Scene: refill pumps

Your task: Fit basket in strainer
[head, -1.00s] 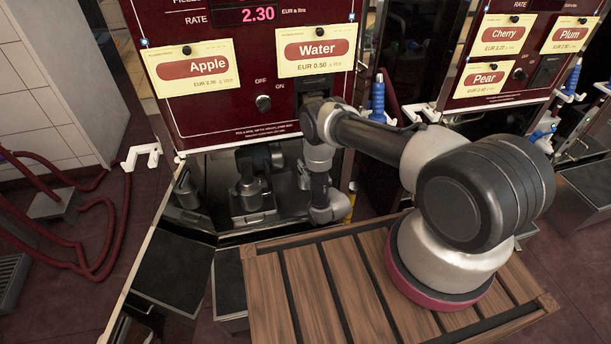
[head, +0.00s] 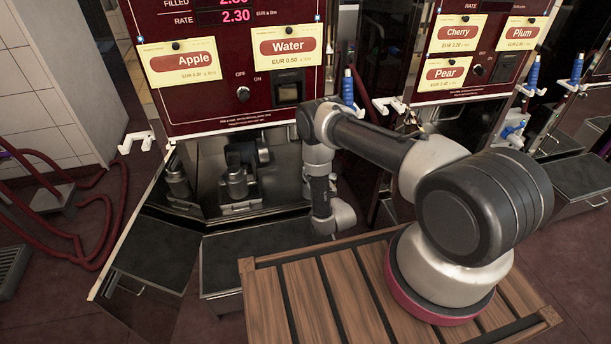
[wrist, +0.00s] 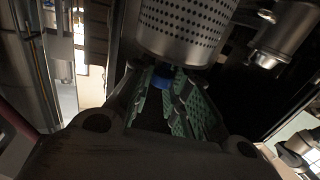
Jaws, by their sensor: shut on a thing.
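A perforated metal basket (wrist: 185,30) fills the top of the wrist view, just beyond my fingertips. My gripper (wrist: 165,88), with green ribbed fingers, is shut on a small blue part (wrist: 163,77) at the basket's near end. The blue part appears to belong to the basket, but the join is dark. A shiny metal cylindrical fitting (wrist: 285,35) shows at the upper right, apart from the basket; I cannot tell whether it is the strainer. In the head view my gripper and the basket cannot be made out.
The red pump panel (head: 215,115) with Apple and Water cards stands in front. A dark cabinet (head: 255,250) sits below it, and another pump (head: 475,75) stands to the right. Red hoses (head: 85,215) lie on the floor at left.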

